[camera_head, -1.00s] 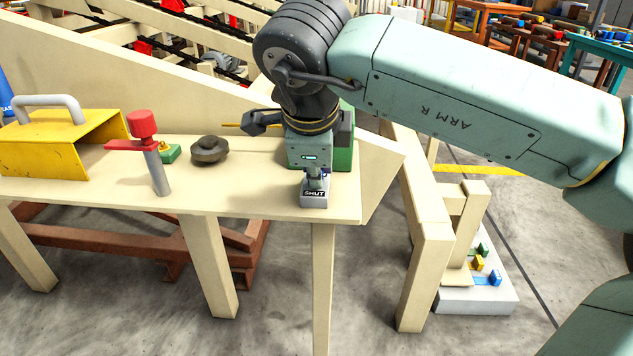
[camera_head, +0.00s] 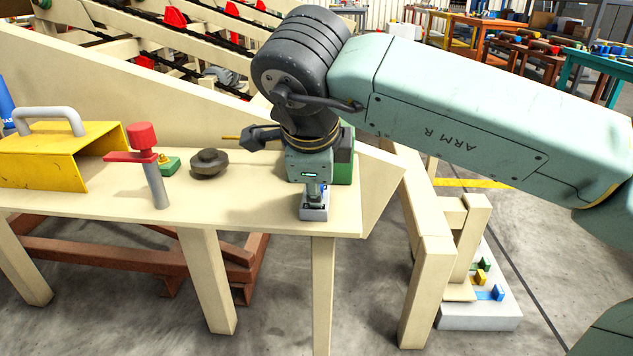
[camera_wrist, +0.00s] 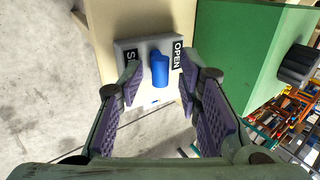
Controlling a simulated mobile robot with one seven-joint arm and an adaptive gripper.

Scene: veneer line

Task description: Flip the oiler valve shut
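The oiler valve is a small grey block (camera_head: 314,213) at the table's front right edge. In the wrist view its grey face (camera_wrist: 130,45) carries a blue lever (camera_wrist: 160,70) between an OPEN label on the right and a partly hidden label on the left beginning with S. The lever is upright in that picture, close to the OPEN label. My gripper (camera_wrist: 160,84) is open, its purple-padded fingers on either side of the lever with gaps showing. In the head view my gripper (camera_head: 315,190) points down over the block and hides the lever.
A green box (camera_wrist: 235,55) stands right beside the valve, with a dark knob (camera_wrist: 297,64). On the table (camera_head: 240,205) to the left are a dark round knob (camera_head: 209,163), a red-topped post (camera_head: 155,180) and a yellow cover (camera_head: 55,165) with a grey handle.

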